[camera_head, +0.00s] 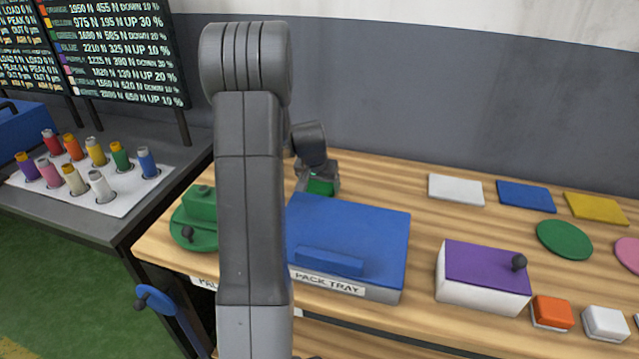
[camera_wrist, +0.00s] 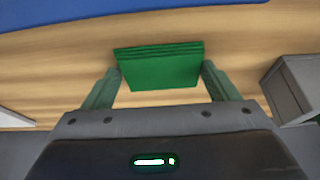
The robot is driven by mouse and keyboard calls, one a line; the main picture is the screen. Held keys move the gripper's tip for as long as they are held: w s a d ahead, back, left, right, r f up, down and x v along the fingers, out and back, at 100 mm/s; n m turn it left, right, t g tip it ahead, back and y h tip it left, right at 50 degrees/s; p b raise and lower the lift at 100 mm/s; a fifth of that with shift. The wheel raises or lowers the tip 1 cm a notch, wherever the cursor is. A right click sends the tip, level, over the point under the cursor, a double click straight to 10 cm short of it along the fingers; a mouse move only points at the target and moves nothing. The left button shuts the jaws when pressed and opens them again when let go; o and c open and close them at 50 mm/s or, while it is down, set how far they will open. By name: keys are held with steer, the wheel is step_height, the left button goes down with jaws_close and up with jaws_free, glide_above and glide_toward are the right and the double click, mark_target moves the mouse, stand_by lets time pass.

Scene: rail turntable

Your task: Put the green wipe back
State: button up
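The green wipe (camera_wrist: 160,68), a folded block with layered edges, lies ahead of my gripper (camera_wrist: 161,76) in the wrist view. My fingers stand wide apart, one toward each side of it, with narrow gaps showing beside it. In the head view the green wipe (camera_head: 320,187) shows only partly, under my gripper (camera_head: 317,180), behind the blue pack tray lid. Whether it rests on the wood or sits slightly above it is hard to tell.
A blue box labelled pack tray (camera_head: 350,230) is in front of my gripper. A green round piece (camera_head: 187,230) is at left, a purple-topped box (camera_head: 483,268) at right. White (camera_head: 456,190), blue (camera_head: 526,196) and yellow (camera_head: 597,208) pads and a green disc (camera_head: 564,240) lie further right.

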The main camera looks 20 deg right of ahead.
steer(key=o, duration=0.4)
steer(key=shift+r, duration=0.15)
steer(key=v, duration=1.2)
